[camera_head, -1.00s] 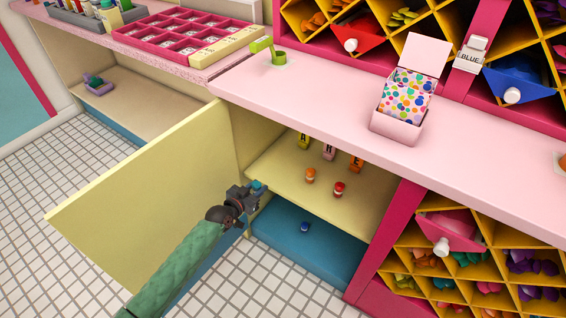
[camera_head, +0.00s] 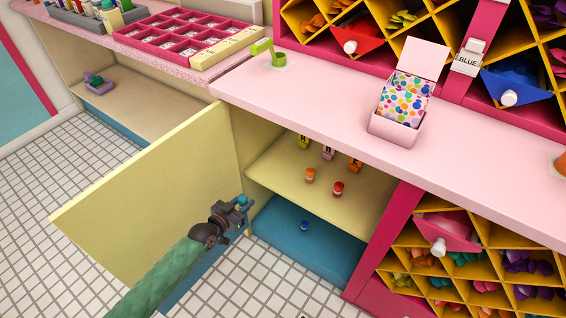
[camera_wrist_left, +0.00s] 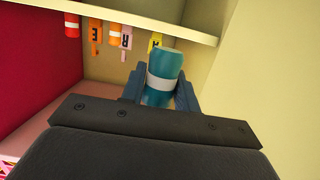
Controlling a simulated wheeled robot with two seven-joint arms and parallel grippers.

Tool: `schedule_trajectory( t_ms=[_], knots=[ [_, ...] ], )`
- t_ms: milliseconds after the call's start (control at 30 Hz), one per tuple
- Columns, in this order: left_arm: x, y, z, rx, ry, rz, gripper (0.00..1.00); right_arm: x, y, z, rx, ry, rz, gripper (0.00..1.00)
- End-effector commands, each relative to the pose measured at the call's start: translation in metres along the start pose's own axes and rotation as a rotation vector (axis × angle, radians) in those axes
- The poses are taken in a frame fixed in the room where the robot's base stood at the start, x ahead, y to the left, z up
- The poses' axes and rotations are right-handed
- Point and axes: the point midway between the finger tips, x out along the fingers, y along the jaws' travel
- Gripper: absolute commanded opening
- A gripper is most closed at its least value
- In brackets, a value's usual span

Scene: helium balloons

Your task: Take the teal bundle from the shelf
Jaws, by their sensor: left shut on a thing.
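The teal bundle (camera_wrist_left: 160,82), a small teal roll with a white band, sits between the fingers of my left gripper (camera_wrist_left: 160,95) in the left wrist view. In the head view my left gripper (camera_head: 240,207) is shut on it, just in front of the open cabinet and beside its yellow door. The bundle shows there only as a small teal bit (camera_head: 241,200). The cabinet's yellow shelf (camera_head: 275,172) holds an orange bundle (camera_head: 310,175) and a red bundle (camera_head: 338,188). My right gripper is not in view.
The open yellow door (camera_head: 150,195) stands left of my left arm. A blue bundle (camera_head: 304,225) is on the teal cabinet floor (camera_head: 330,252). The pink counter (camera_head: 330,110) overhangs the shelf. Tiled floor (camera_head: 240,290) in front is clear.

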Motion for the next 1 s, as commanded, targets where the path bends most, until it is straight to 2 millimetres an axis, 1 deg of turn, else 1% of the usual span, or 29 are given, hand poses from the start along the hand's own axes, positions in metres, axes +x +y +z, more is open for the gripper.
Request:
schedule_trajectory(
  t_ms=[200,500,633,1000],
  knots=[
    [-0.022,0.000,0.003,0.002,-0.001,0.000,0.09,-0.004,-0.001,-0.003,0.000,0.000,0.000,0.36],
    [-0.047,0.000,0.009,0.001,0.000,0.000,0.09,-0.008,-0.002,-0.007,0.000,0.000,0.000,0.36],
    [-0.051,0.000,0.009,0.001,0.001,0.001,0.09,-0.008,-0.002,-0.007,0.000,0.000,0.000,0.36],
    [-0.051,0.000,0.010,0.000,0.001,0.000,0.09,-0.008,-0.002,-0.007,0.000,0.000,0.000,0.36]
  ],
)
